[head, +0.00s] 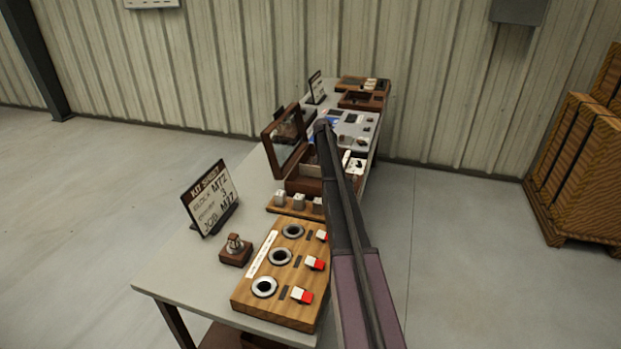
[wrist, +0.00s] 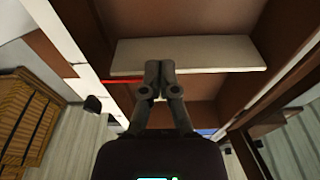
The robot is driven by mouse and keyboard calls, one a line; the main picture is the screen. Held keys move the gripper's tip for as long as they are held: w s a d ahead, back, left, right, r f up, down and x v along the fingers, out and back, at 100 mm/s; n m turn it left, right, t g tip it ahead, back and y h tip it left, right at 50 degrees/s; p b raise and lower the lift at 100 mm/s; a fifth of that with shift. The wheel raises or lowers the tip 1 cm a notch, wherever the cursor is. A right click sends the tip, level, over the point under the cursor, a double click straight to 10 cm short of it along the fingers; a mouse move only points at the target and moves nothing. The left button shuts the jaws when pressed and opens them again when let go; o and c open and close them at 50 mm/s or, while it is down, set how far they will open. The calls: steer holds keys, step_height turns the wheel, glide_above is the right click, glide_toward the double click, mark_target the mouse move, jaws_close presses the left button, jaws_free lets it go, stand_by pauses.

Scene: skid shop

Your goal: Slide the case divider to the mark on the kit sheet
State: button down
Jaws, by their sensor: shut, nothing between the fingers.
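In the wrist view the divider (wrist: 215,52) is a pale board across the brown case interior. My gripper (wrist: 159,66) is shut and empty, its fingertips overlapping the divider's near edge; I cannot tell whether they touch. A red line (wrist: 120,80) shows left of the fingers.
A wooden board with rings and red-white switches (head: 280,270) lies at the table's near end. A small knob on a block (head: 236,250) and a row of pale cubes (head: 298,201) are close by. A grey tray (head: 358,128) lies beyond the case. Wooden crates (head: 580,170) stand right.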

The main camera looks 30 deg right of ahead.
steer(key=shift+w+d, duration=0.1)
steer(key=shift+w+d, duration=1.3)
stand_by(0.5)
steer(key=shift+w+d, duration=1.75)
stand_by(1.0)
steer(key=shift+s+a, duration=0.3)
stand_by(0.6)
step_height(320, 180, up, 8)
steer(key=p, duration=0.8)
stand_by(0.7)
